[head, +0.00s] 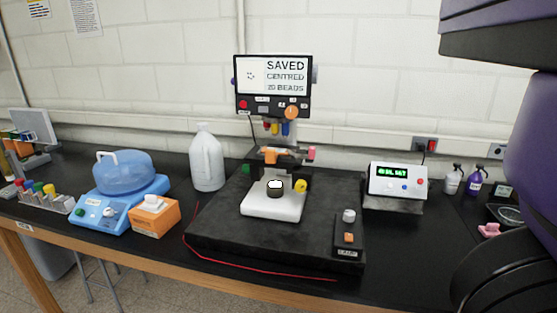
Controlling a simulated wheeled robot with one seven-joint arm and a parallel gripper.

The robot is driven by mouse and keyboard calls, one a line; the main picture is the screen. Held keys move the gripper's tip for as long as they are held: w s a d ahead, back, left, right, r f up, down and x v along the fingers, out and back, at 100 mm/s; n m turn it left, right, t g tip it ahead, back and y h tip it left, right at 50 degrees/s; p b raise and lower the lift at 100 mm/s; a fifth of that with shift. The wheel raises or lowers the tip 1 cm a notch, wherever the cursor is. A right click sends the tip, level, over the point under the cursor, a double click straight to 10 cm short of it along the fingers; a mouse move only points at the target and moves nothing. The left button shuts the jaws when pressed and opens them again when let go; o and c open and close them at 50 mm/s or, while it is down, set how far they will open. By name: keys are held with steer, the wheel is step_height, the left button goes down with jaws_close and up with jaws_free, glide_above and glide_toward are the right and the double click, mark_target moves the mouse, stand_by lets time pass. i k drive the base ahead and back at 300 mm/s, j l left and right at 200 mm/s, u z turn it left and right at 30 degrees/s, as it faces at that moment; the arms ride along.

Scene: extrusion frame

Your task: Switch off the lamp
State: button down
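A microscope with a screen (273,86) stands on a black base (225,228) in the middle of the bench. The screen reads "SAVED", "CENTRED" and a bead count. A white block (273,207) on the base carries a dark round piece (275,193) with a bright white top, which looks like the lit lamp. At the base's front right is a black control panel (347,241) with a grey knob (349,215) and an orange button (348,238); its small label is hard to read. My arm shows at the right edge, but my gripper is not in view.
A display box (398,180) with green digits stands right of the microscope, near bottles (473,183) and a pink item (489,230). Left are a white jug (206,160), a blue centrifuge-like device (122,190), an orange box (155,217) and a tube rack (47,202). A red cord (250,267) runs along the front.

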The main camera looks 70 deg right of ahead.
mark_target(349, 238)
steer(key=z, duration=1.6)
